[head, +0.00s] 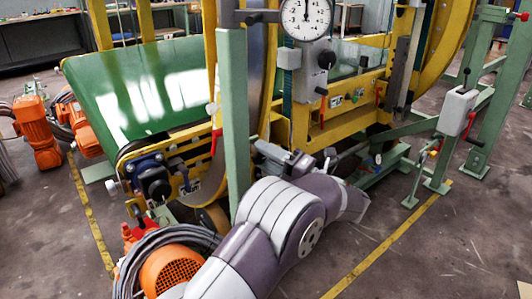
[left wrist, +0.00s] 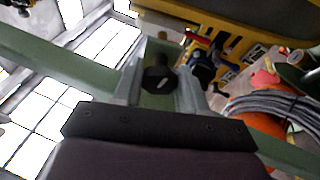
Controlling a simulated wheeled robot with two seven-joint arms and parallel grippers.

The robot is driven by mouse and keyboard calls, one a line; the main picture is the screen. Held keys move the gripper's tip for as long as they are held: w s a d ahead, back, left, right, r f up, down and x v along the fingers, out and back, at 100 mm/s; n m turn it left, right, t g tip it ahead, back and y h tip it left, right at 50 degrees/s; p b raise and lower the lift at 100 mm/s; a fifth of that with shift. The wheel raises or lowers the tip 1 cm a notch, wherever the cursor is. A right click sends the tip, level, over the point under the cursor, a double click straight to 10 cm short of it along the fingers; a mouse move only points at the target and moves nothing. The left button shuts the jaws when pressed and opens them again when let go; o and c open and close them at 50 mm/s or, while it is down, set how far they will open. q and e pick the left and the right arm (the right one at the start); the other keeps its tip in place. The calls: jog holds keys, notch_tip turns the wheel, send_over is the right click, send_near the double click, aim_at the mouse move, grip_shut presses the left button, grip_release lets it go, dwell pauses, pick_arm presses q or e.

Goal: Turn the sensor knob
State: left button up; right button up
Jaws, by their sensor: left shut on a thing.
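A dark knob with a light mark on its face (left wrist: 157,79) sits between the two grey fingers of my left gripper (left wrist: 160,90) in the left wrist view. The fingers are shut on it from both sides. The knob is beside a pale green beam. In the head view my left gripper (head: 275,155) is just right of the green upright post, low by the yellow machine frame. The knob is hidden or too small to make out there. My right gripper is not in view.
The green post (head: 234,110) stands close beside my left gripper. A dial gauge (head: 306,16) hangs above. The green conveyor belt (head: 150,85) is at the left. An orange motor with coiled cable (head: 172,272) is near my arm. Open floor (head: 430,255) lies at the right.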

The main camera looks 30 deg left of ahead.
pick_arm(q)
jog(key=shift+f+m, duration=0.1)
jog(key=shift+m, duration=0.6)
jog(key=shift+y, duration=0.3)
jog(key=o, duration=0.8)
jog(key=shift+p, duration=0.3)
jog(key=p+v, duration=0.6)
jog(key=v, duration=0.6)
jog(key=shift+d+p, duration=0.3)
jog(key=shift+p, duration=0.05)
